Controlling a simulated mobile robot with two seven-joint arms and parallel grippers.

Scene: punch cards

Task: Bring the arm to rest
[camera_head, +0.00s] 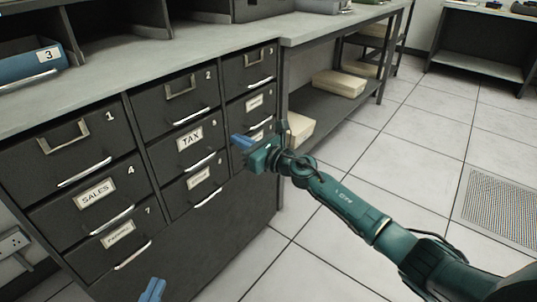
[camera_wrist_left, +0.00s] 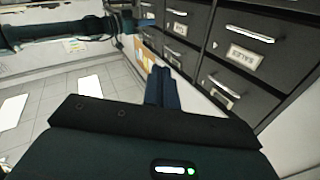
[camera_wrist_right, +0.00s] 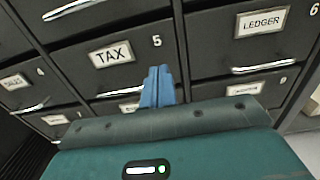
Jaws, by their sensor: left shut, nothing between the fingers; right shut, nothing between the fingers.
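My right arm comes in from the lower right in the head view. Its right gripper (camera_head: 240,142) has blue fingers, is shut and empty, and is in front of the right-hand drawer columns. In the right wrist view its fingers (camera_wrist_right: 157,87) point at the drawer fronts near the TAX drawer (camera_wrist_right: 112,55). My left gripper (camera_head: 153,290) shows only as blue fingertips at the bottom edge of the head view, in front of the cabinet's lower part. In the left wrist view its fingers (camera_wrist_left: 162,88) are together with nothing between them.
The dark drawer cabinet (camera_head: 215,232) has numbered, labelled drawers, all looking closed. A grey worktop (camera_head: 150,58) lies above it, with a blue number 3 tray (camera_head: 28,66) at left. Beige boxes (camera_head: 338,83) sit on a low shelf. The tiled floor (camera_head: 330,255) is open at right.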

